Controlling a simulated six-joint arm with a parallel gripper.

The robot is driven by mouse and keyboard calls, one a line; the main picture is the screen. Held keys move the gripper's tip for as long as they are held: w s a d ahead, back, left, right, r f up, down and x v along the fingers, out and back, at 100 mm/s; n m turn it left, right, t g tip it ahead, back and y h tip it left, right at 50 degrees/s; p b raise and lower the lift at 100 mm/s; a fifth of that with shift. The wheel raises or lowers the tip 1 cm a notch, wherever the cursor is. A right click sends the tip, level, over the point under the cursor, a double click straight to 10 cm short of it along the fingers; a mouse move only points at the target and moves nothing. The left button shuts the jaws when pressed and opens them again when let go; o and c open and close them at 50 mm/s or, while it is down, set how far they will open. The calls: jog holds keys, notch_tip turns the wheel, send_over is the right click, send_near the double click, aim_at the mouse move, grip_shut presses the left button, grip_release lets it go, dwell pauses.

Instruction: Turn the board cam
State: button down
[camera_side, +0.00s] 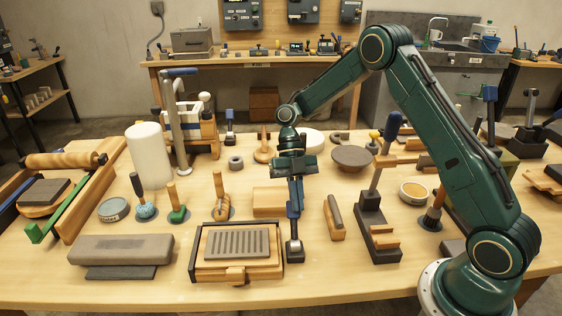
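My gripper (294,185) points down over the middle of the table, left of my arm's base. Its fingers are small and dark here, and I cannot tell whether they are open or shut. Directly below is an upright tool with a blue part (293,210) and a dark base with a pale metal knob (294,246). I cannot tell whether the fingers touch it. To its left is a wooden-framed board (213,273) with a grey slotted plate (236,243) on it. No part is clearly recognisable as the board cam.
A wooden block (269,201) lies left of the blue part. A wooden-topped scraper (334,217) and a dark stepped stand (375,228) are to the right. A grey stone block (121,249) and a white cylinder (148,154) stand left. The table's front strip is mostly clear.

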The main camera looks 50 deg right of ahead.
jog(key=shift+w+d+f, duration=0.15)
jog(key=shift+w+d, duration=0.05)
jog(key=shift+w, duration=0.05)
